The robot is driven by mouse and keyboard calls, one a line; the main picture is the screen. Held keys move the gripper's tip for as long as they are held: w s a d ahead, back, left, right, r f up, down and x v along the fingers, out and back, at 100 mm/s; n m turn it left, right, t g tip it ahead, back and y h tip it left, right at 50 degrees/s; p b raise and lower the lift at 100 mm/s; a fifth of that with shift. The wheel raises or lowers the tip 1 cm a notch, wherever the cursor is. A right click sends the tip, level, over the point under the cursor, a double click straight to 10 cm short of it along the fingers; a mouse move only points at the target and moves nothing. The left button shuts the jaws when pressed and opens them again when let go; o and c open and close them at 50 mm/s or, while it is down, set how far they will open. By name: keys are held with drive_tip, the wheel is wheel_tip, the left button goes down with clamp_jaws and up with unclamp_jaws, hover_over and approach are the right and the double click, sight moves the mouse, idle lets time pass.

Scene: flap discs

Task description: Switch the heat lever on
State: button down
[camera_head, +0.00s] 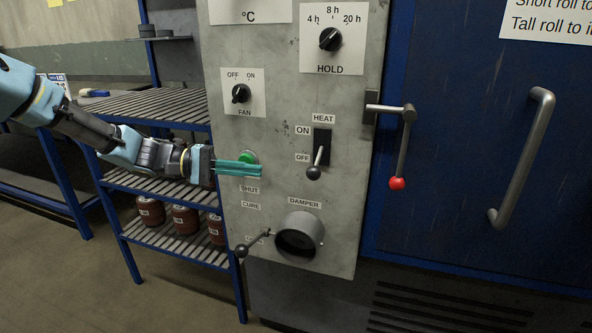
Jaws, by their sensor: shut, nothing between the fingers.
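The heat lever (315,171) is on the grey control panel (285,140), under the HEAT label. It has a dark ball knob and points down, with the knob just below the level of the OFF label. The ON label (303,130) is higher, beside the dark slot (322,139). My gripper (260,170) reaches in from the left with its teal fingers shut and empty. Its tips are left of the lever and apart from it in the picture.
A damper lever (250,246) and round damper pipe (299,237) are below. The fan knob (240,93) and hold knob (330,39) are above. A red-tipped door latch (403,150) hangs right of the heat lever. Slatted shelves (150,105) stand left, under my arm.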

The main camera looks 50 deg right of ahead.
drive_tip(key=shift+d+r+g, duration=0.3)
drive_tip(key=shift+d+r, duration=0.1)
drive_tip(key=shift+d, duration=0.2)
drive_tip(key=shift+s, duration=0.15)
drive_tip(key=p, duration=0.2)
approach(317, 163)
drive_tip(key=s+d+f, duration=0.2)
drive_tip(key=s+d, duration=0.2)
drive_tip(key=shift+f, duration=0.3)
drive_tip(key=shift+s+d, duration=0.1)
